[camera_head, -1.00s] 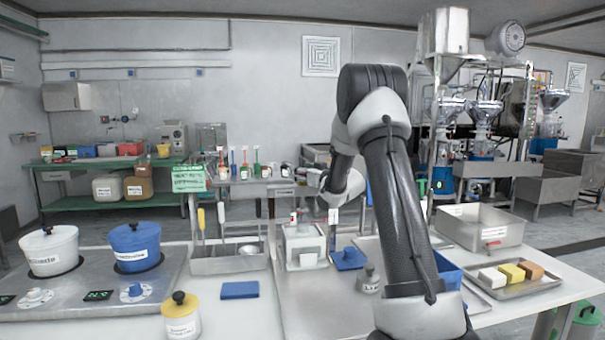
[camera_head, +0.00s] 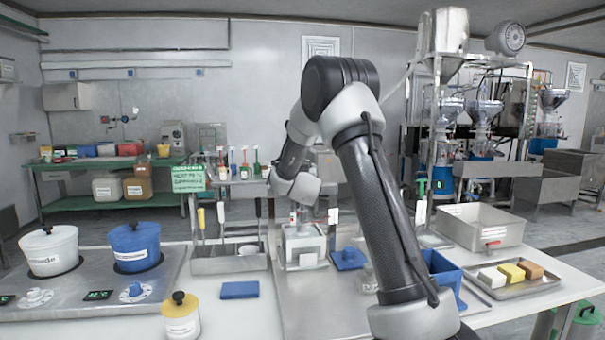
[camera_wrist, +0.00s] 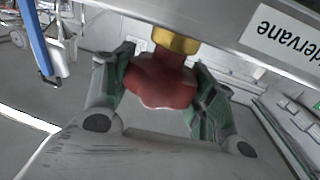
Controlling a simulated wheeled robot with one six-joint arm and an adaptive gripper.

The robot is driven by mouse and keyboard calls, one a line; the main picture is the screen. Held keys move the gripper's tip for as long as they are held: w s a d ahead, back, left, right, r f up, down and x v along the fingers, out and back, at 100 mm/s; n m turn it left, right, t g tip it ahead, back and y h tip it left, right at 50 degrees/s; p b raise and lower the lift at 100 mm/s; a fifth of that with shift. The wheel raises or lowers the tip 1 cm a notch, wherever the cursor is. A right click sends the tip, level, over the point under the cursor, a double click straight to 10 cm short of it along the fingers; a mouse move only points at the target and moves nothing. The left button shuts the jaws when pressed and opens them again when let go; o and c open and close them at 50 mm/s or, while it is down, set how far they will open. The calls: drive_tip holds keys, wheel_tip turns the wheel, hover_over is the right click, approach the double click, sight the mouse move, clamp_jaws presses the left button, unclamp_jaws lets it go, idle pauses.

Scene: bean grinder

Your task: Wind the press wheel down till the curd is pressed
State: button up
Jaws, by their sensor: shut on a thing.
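A red lobed wheel (camera_wrist: 160,82) on a brass collar (camera_wrist: 176,40) fills the middle of the wrist view. My gripper (camera_wrist: 164,68) is shut on this wheel, with one green-padded finger on each side. In the head view, the white press (camera_head: 303,247) stands at the middle of the table. The end of my arm is just above it, and my gripper is mostly hidden there. A pale bar with an upside-down label (camera_wrist: 290,32) crosses the top of the wrist view. I cannot make out the curd.
A blue block (camera_head: 349,258) lies right of the press, and a utensil tray (camera_head: 230,264) stands left. A blue bin (camera_head: 440,268) and a tray (camera_head: 514,290) with white, yellow and brown blocks are farther right. A blue slab (camera_head: 239,290) lies in front.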

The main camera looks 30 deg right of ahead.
idle(0.4)
drive_tip(key=o, duration=1)
drive_tip(key=shift+s, duration=0.1)
drive_tip(key=v, duration=1.2)
drive_tip(key=shift+a, duration=0.1)
